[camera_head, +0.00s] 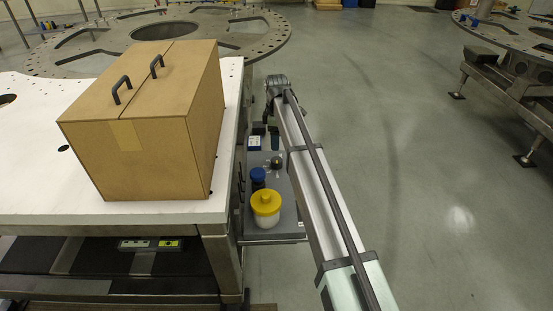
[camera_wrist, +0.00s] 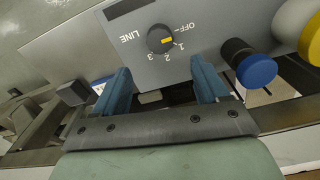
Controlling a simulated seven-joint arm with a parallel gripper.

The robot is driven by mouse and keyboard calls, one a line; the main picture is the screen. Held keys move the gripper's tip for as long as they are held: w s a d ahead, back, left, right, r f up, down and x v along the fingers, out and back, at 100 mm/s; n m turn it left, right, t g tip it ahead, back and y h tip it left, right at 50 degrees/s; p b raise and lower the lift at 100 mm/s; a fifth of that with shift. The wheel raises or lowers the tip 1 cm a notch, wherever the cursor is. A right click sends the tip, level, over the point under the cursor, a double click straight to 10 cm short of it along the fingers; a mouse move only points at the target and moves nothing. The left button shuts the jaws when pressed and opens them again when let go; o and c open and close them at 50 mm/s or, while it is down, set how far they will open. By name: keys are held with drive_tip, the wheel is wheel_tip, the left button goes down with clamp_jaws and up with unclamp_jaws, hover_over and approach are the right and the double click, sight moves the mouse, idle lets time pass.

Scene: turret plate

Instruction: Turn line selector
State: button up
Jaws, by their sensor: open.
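The line selector is a round black knob (camera_wrist: 160,39) with a yellow mark, on a grey panel (camera_wrist: 215,28). The wrist view shows it near the top middle, with LINE, OFF, 1, 2 and 3 printed around it, upside down. The yellow mark is on the knob's side facing OFF and 1; I cannot tell exactly which it points to. My gripper (camera_wrist: 161,65) is open, its two blue fingers apart and empty. The knob appears just beyond the fingertips, between their lines, not held. In the head view the knob (camera_head: 277,162) is small, just in front of my gripper (camera_head: 266,134).
A blue-capped part (camera_wrist: 257,71) and a yellow-capped part (camera_wrist: 314,40) stand right of the knob in the wrist view. A cardboard box (camera_head: 150,120) stands on a white table (camera_head: 35,180) left of the panel. Open floor (camera_head: 420,180) lies to the right.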

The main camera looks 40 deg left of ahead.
sight(276, 160)
wheel_tip(276, 160, down, 10)
drive_tip(key=shift+f, duration=0.2)
idle(0.4)
drive_tip(key=c, duration=1.1)
